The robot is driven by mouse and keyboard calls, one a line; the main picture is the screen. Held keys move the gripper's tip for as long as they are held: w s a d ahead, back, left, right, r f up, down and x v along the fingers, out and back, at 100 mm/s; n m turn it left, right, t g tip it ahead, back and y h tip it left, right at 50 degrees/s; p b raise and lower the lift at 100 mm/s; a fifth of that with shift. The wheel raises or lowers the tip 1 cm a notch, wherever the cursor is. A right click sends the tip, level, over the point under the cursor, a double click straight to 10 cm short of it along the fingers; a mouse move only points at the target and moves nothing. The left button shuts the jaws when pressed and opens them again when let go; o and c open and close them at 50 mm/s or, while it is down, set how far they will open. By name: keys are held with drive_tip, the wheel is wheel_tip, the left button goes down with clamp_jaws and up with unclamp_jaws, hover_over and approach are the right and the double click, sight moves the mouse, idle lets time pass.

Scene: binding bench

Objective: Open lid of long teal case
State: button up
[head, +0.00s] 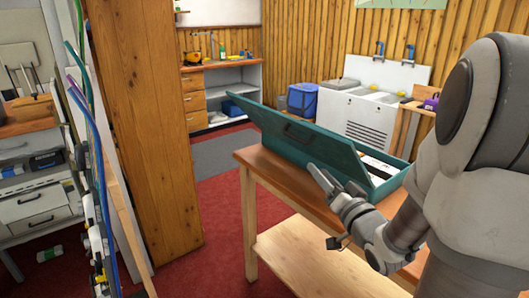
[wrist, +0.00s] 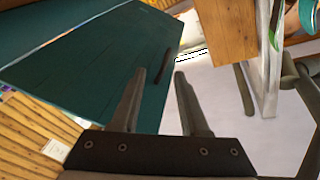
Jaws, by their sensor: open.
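The long teal case (head: 393,184) lies on the wooden bench. Its lid (head: 325,148) is raised and stands tilted, with a wedge-shaped gap at the right end showing white contents inside. A dark handle (head: 297,132) sits on the lid's near face. My gripper (head: 322,181) is open and empty in front of the lid's near side. In the wrist view, my gripper's two fingers (wrist: 160,74) are spread apart, with the teal lid (wrist: 85,75) behind the left finger. The dark handle (wrist: 162,66) shows just beyond the fingertips. Contact with the lid cannot be told.
The wooden bench (head: 255,160) has a lower shelf (head: 310,262). A blue bin (head: 302,101) and white cabinet (head: 372,122) are behind. Red floor is clear left of the bench.

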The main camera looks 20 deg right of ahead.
sight(296, 138)
drive_tip(key=w+r+b, duration=0.1)
drive_tip(key=w, duration=0.3)
drive_tip(key=w+r+t, duration=0.1)
drive_tip(key=w, duration=0.4)
drive_tip(key=w+r+m+t+b, duration=0.1)
drive_tip(key=w, duration=0.3)
drive_tip(key=shift+w+a+r+y+b, duration=0.25)
drive_tip(key=shift+a+r+y+b, duration=0.05)
drive_tip(key=shift+a+y, duration=0.1)
clamp_jaws()
idle(1.2)
